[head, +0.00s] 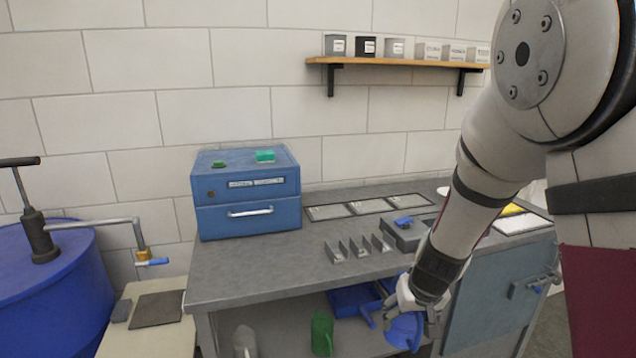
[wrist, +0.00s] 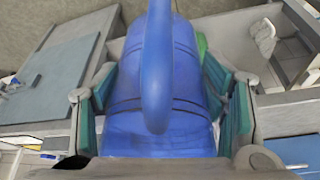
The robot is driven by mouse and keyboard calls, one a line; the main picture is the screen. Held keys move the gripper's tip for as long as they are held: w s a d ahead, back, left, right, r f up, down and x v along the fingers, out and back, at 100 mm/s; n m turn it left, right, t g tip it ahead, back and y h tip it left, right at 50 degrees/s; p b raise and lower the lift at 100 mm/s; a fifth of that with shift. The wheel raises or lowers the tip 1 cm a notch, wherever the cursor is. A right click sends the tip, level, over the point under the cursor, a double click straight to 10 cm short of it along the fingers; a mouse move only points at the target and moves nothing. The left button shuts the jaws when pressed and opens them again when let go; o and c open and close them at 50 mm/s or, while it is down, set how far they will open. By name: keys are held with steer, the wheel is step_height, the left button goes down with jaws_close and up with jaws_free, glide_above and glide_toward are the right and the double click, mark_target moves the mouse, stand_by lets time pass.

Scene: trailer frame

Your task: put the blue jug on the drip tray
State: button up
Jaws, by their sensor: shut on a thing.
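The blue jug (head: 404,331) is low in the head view, in front of the bench's lower opening. My gripper (head: 412,304) is shut on it, with the arm reaching down from the right. In the wrist view the jug (wrist: 188,70) fills the middle, its curved handle towards the camera and the teal finger pads on both sides of its body. Its base is hidden. A dark flat plate, which looks like the drip tray (head: 155,309), lies on a pale stand at the lower left, below the drum's tap (head: 148,258). Nothing stands on it.
A green jug (head: 321,335) and a grey jug (head: 245,342) stand under the bench (head: 250,275), with a blue bin (head: 352,301) behind. The bench top carries a blue cabinet (head: 247,195) and metal brackets. A blue drum (head: 45,285) with a pump stands left.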

mark_target(417, 345)
steer(key=s, duration=0.1)
steer(key=s+f+p, duration=0.1)
steer(key=s, duration=0.1)
steer(key=s+p, duration=0.1)
steer(key=s, duration=0.1)
steer(key=shift+s+d+f, duration=0.1)
steer(key=shift+d+f, duration=0.05)
steer(key=shift+f, duration=0.25)
steer(key=shift+s+f, duration=0.3)
steer(key=shift+s, duration=0.05)
stand_by(0.7)
